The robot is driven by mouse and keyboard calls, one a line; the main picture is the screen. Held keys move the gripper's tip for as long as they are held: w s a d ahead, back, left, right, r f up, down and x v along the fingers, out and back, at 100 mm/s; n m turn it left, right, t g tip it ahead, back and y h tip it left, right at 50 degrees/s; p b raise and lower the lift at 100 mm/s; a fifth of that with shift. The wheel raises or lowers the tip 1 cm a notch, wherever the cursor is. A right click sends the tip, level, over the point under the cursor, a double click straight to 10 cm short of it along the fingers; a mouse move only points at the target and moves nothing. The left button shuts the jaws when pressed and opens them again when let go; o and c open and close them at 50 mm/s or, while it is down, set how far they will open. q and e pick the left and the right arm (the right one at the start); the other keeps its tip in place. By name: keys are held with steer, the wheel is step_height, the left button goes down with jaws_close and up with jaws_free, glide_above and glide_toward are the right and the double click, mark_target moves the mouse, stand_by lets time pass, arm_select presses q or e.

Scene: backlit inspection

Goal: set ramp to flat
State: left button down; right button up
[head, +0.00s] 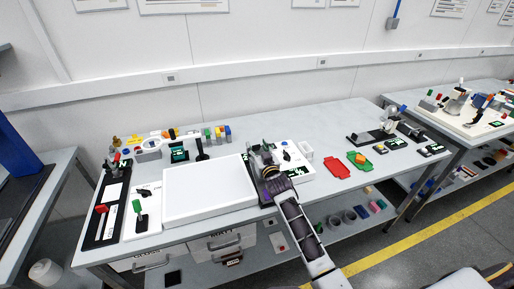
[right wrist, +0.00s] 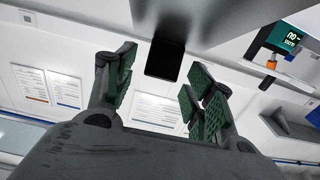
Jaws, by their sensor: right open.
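My right gripper (head: 265,158) is over the area at the right edge of the white light panel (head: 210,190), beside a white control board (head: 296,170) with a small green display. It also shows in the right wrist view (right wrist: 158,95), its green-padded fingers spread apart and nothing clasped between them. A dark block (right wrist: 165,60) appears beyond and between the fingertips; contact cannot be told. I cannot tell which part is the ramp; my gripper and arm hide part of this area. My left gripper is not in view.
Left of the panel are a green lever (head: 140,206) and a red knob (head: 101,209). A red tray (head: 336,169) and a green tray (head: 359,160) lie to the right. Small coloured items line the back. The table's back middle is clear.

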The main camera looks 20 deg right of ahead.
steer(key=shift+w, duration=0.3)
steer(key=shift+c, duration=0.2)
jaws_close()
